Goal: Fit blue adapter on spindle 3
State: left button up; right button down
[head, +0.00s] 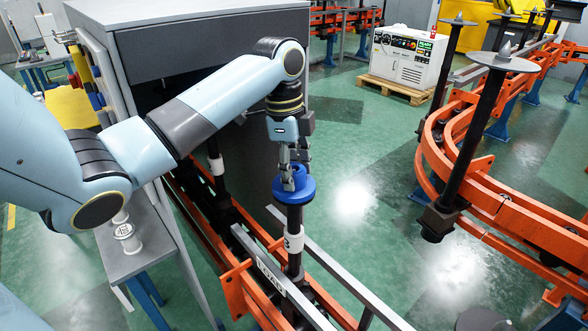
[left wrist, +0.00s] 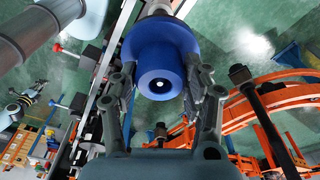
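The blue adapter (head: 294,192) sits at the top of a black spindle (head: 294,220), flange down and hub up. The spindle has a white label band (head: 294,243); I cannot read its number surely. My left gripper (head: 293,178) points down from above, its fingers around the hub. In the left wrist view the adapter (left wrist: 160,62) lies between the two fingers (left wrist: 166,72), which look spread a little wider than the hub. A bright spot shows in its centre hole. How deep the spindle goes into the adapter is hidden. My right gripper is not in view.
An orange rail track with grey bars (head: 262,272) runs below the spindle. A grey cabinet (head: 200,38) stands behind my left arm. A curved orange track (head: 450,150) with black spindles stands at right. A white machine (head: 408,58) stands behind. Green floor lies between.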

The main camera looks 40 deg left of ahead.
pick_arm(q)
jog(key=o, duration=0.5)
jog(key=shift+c, duration=0.2)
notch_tip(320, 180, up, 7)
jog(key=shift+s+a+r, duration=0.2)
jog(key=shift+a, duration=0.2)
